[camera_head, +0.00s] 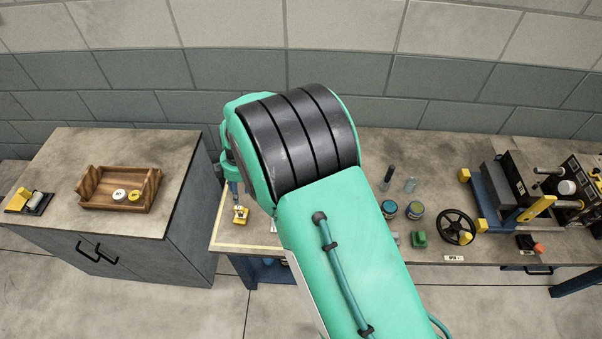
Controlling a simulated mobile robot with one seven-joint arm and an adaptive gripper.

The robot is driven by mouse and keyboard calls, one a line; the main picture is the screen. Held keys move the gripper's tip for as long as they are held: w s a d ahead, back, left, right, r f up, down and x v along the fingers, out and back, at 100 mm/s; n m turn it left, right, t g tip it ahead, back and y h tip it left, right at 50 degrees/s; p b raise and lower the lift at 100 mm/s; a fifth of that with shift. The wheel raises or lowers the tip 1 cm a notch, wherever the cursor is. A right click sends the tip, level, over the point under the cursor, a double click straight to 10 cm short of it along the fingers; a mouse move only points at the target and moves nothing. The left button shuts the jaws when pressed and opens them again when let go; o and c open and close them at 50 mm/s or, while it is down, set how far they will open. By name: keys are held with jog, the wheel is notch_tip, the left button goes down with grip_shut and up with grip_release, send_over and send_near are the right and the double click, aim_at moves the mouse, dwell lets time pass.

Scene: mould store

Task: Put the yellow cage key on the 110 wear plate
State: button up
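My green arm fills the middle of the view and covers much of the bench. Its end comes down over the left end of the bench; what may be my gripper (234,196) shows only as a small dark and blue part beside the wrist, and its fingers cannot be made out. Just below it a small yellow object (240,216) with a pale mark is at the bench's left end; it may be the yellow cage key, and I cannot tell whether it is held. I cannot identify the 110 wear plate; a small white label (454,258) on the bench's front edge is too small to read surely.
A grey cabinet (120,144) at left bears a wooden tray (108,203) with white and yellow discs, and a black-and-yellow item (30,201). The bench (440,150) holds jars (414,210), a green block (419,239), a black handwheel (456,227) and machinery (510,190) at right.

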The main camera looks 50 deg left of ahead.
dwell(0.3)
jog(key=w+d+r+m+t+y, duration=0.15)
jog(key=w+d+r+m, duration=0.65)
jog(key=w+d+r, duration=1.7)
jog(key=w+d+r+m+t, duration=0.2)
jog(key=w+d+r+m, duration=0.2)
jog(key=d+r, duration=0.65)
jog(key=s+d+r+m+t, duration=0.1)
jog(key=d+r+m, duration=0.25)
jog(key=d, duration=0.95)
jog(key=s+d+r+m+t, duration=0.1)
jog(key=s+d+r+m, duration=0.2)
jog(key=d, duration=1)
jog(key=s+d+m+h, duration=0.1)
jog(key=s+d+m, duration=0.3)
jog(key=s+d, duration=0.3)
jog(key=s+d+m+t+h, duration=0.1)
jog(key=s+d+m, duration=0.3)
jog(key=d, duration=0.9)
jog(key=s, duration=0.3)
jog(key=shift+d+r+h, duration=0.35)
